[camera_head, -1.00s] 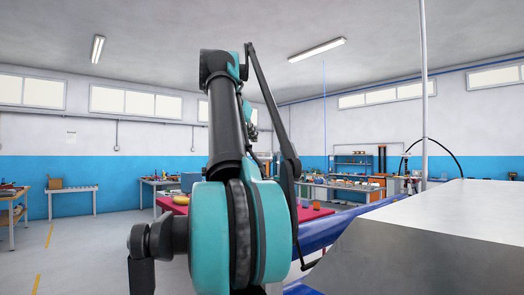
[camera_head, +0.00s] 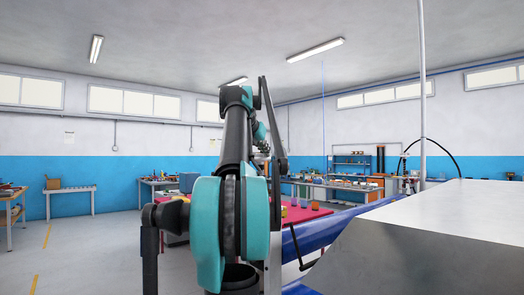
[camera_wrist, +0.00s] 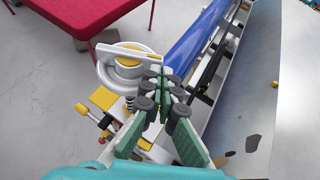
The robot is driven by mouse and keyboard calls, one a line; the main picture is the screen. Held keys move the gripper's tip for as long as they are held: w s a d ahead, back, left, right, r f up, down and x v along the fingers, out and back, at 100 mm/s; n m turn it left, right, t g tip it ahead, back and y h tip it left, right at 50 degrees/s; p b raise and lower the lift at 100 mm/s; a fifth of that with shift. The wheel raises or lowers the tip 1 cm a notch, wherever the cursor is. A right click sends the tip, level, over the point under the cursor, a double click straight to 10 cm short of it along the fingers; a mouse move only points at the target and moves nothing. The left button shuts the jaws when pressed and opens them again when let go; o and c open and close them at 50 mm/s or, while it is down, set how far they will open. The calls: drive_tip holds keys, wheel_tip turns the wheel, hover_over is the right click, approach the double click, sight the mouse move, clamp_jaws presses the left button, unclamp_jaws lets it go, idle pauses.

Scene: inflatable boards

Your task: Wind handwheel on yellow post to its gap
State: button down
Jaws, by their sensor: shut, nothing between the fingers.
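In the wrist view the handwheel, a white ring (camera_wrist: 101,75) with a yellow round centre (camera_wrist: 127,60), shows left of the middle. A pale bar crosses over it. My gripper (camera_wrist: 163,82) is shut and empty, its green fingers with dark pads meeting just right of and below the wheel. I cannot tell whether the tips touch it. Part of the wheel's right side is close to or behind the fingers. The post below the wheel and the gap are not clear. In the head view my arm hides my gripper and I cannot make out the wheel.
A blue inflatable tube (camera_wrist: 196,42) runs beside a dark rail, right of the wheel. A grey panel (camera_wrist: 250,95) lies farther right. A red table (camera_wrist: 82,18) stands at upper left, and small yellow and red parts (camera_wrist: 103,98) sit below the wheel. Left is bare floor.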

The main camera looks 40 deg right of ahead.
drive_tip(key=shift+d, duration=0.2)
drive_tip(key=shift+w+d, duration=0.2)
drive_tip(key=shift+d, duration=0.55)
drive_tip(key=shift+a, duration=0.1)
